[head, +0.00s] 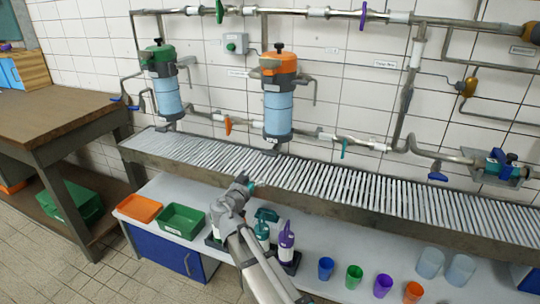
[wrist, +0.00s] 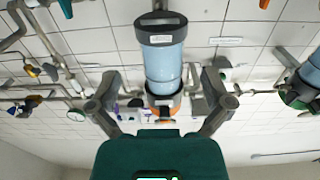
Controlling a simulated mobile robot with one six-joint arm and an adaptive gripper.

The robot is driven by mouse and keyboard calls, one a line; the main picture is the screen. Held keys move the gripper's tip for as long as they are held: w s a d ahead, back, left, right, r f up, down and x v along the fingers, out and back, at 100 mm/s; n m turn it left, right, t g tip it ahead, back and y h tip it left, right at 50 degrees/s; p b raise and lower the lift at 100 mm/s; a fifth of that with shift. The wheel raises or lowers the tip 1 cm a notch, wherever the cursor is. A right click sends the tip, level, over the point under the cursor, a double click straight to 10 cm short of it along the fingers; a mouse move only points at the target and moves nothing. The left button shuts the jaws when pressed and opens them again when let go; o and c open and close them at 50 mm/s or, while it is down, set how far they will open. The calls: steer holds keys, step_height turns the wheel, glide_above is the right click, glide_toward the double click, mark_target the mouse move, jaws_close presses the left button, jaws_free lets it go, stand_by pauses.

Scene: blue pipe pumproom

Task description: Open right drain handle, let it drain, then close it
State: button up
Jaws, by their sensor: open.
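A filter with an orange cap and light blue glass (head: 278,108) hangs on the wall, right of a green-capped filter (head: 167,95). An orange handle (head: 228,125) and a teal handle (head: 344,148) sit on the pipe to its left and right. I cannot tell which handle is the right drain handle. My gripper (head: 246,186) is over the front edge of the drain grating, below the orange-capped filter and apart from the handles. The wrist view is upside down; there my gripper (wrist: 160,82) is open and empty, its fingers flanking the more distant filter (wrist: 164,62).
The metal grating (head: 330,183) runs below the pipes. The white shelf (head: 330,270) underneath holds a green tray (head: 181,221), an orange tray (head: 138,208), bottles (head: 286,243) and several cups. A blue handle (head: 437,177) is farther right. A brown table (head: 60,112) stands left.

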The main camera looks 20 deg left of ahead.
mark_target(269, 155)
steer(key=w, duration=1.3)
steer(key=shift+w+d, duration=0.2)
steer(key=shift+d, duration=0.05)
steer(key=c, duration=0.9)
